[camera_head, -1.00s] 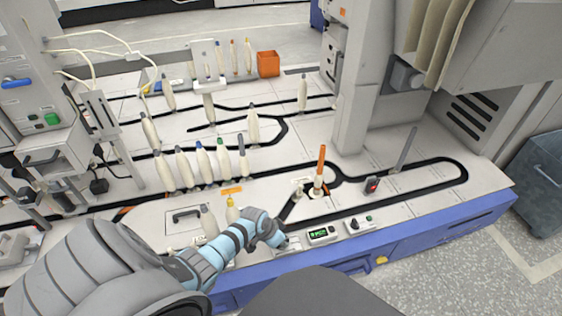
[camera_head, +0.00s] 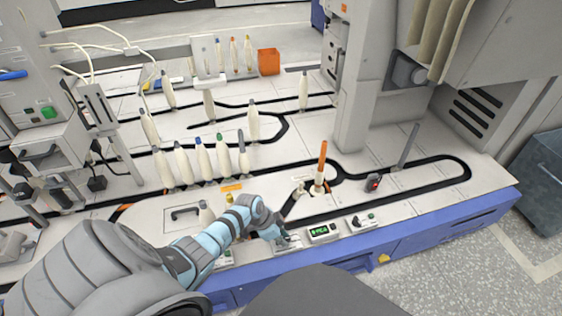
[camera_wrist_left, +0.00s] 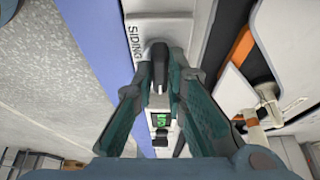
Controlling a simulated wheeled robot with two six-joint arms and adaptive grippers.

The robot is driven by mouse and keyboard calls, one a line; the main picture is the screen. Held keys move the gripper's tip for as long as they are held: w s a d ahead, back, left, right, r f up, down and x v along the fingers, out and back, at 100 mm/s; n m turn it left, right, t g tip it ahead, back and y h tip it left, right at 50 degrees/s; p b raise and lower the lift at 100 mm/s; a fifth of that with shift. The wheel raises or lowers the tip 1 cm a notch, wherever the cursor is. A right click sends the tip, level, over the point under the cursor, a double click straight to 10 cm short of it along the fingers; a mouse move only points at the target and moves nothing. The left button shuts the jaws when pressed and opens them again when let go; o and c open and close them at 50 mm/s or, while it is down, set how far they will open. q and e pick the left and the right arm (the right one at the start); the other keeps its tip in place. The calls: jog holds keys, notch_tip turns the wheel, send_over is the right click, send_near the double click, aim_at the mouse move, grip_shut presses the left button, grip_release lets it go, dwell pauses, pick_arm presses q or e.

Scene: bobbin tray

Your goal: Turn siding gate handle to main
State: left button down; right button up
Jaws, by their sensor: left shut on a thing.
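The siding gate handle (camera_wrist_left: 158,62) is a dark upright knob on a pale plate (camera_wrist_left: 156,26) lettered SIDING, seen in the left wrist view. My left gripper (camera_wrist_left: 157,75) has one finger on each side of the knob and is shut on it. In the head view my left gripper (camera_head: 283,241) is at the table's front edge, left of a small box with a green display (camera_head: 322,232). It largely hides the handle there. The knob's exact setting is hard to tell. My right gripper is not in view.
An orange-topped post (camera_head: 321,168) stands on the black track (camera_head: 345,215) behind the gripper. A switch box (camera_head: 362,221) sits right of the display. Several white bobbins (camera_head: 203,160) stand on the left of the table. A grey pillar (camera_head: 357,110) rises behind.

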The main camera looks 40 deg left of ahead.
pick_arm(q)
jog(key=shift+a, duration=0.1)
jog(key=c, duration=1.6)
grip_release()
jog(key=shift+r, duration=0.1)
jog(key=v, duration=1.2)
